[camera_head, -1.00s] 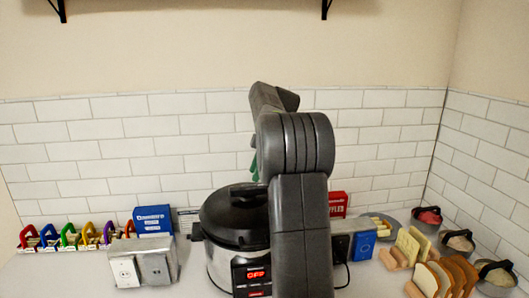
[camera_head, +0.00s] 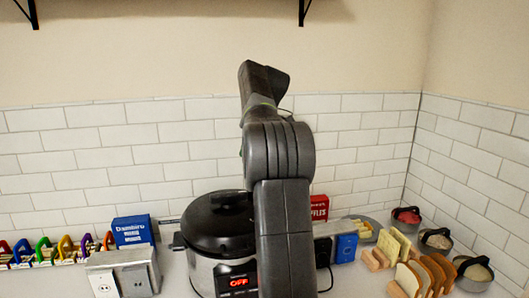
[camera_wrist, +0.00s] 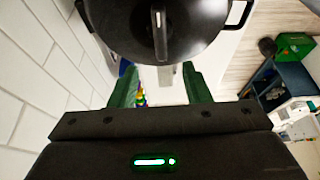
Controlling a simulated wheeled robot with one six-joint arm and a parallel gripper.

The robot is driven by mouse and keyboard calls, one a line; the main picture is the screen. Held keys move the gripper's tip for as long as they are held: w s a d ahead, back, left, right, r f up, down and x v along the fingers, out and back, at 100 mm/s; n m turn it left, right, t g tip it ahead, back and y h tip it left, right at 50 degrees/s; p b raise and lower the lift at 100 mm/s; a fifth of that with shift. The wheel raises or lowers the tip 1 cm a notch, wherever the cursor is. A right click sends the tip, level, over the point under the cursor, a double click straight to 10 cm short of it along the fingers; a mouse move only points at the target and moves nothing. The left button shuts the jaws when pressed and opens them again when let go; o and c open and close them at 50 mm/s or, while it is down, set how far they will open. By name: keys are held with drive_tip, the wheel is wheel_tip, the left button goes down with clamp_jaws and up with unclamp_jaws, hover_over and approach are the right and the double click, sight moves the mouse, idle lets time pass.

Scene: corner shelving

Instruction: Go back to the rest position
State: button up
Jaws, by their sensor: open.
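My gripper (camera_wrist: 160,86) is open in the wrist view, its two green fingers apart with nothing held between them. A dark round cooker lid with a handle (camera_wrist: 160,30) fills the top of that view, beyond the fingertips. In the head view my arm stands up in the middle, and my gripper is hidden behind it. The black and steel cooker (camera_head: 215,235) stands on the counter just left of my arm, its lid closed and its red display reading OFF. My arm covers part of its right side.
A blue box (camera_head: 132,231), a metal outlet box (camera_head: 122,270) and a rack of colourful clips (camera_head: 60,250) stand left. The tiled wall (camera_head: 90,150) rises behind.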

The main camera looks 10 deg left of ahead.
sight(230, 193)
drive_tip(key=x, duration=1.3)
drive_tip(key=shift+s+a+f+p, duration=0.1)
drive_tip(key=shift+a+f+p, duration=0.1)
drive_tip(key=shift+f+p, duration=0.2)
drive_tip(key=shift+r, duration=0.1)
